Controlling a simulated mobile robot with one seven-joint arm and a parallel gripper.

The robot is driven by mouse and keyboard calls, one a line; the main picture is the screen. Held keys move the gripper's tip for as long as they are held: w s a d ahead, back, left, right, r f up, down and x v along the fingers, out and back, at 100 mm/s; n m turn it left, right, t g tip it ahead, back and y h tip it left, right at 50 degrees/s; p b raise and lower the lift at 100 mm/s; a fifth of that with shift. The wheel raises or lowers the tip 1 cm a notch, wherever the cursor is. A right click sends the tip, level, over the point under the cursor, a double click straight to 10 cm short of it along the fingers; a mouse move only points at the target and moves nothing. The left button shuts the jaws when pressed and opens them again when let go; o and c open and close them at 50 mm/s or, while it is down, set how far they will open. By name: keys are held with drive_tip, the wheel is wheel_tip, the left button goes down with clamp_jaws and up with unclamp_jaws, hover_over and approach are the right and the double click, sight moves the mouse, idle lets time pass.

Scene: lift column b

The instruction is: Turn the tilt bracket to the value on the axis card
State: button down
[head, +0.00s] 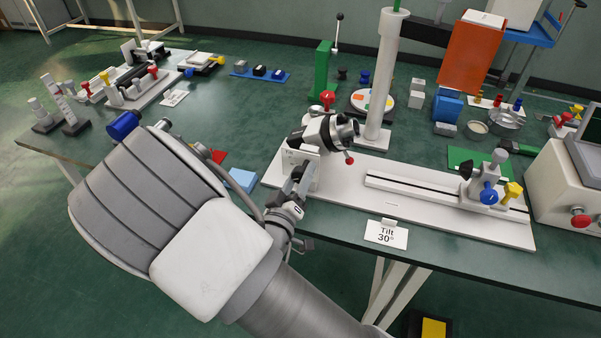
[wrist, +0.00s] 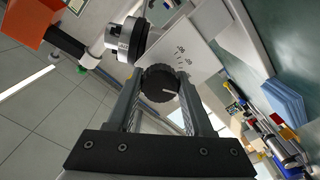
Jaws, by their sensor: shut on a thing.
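The tilt bracket (head: 299,160) is a white upright plate on a long white base, with a black-and-silver cylinder (head: 330,132) mounted at its top. In the wrist view its pale scale plate (wrist: 197,52) carries tick marks and small numbers, too small to read surely. A black ribbed knob (wrist: 158,84) with a white line sits in front of the scale. My gripper (head: 300,176) is at the bracket's near side, its fingers shut on the knob's two sides. The axis card (head: 387,233) reads "Tilt 30°" and stands at the base's front edge.
A slotted rail (head: 420,194) with a blue-and-yellow-knobbed carrier (head: 488,188) runs right along the base. A tall white post (head: 382,75) stands behind the bracket. A light blue block (head: 242,180) lies left of it. The table's front edge is close to the card.

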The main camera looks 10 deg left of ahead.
idle(0.4)
drive_tip(key=shift+c, duration=1.5)
unclamp_jaws()
drive_tip(key=s+a+p, duration=0.1)
drive_tip(key=s, duration=1.6)
drive_tip(key=shift+s+a, duration=0.2)
drive_tip(key=shift+s, duration=0.05)
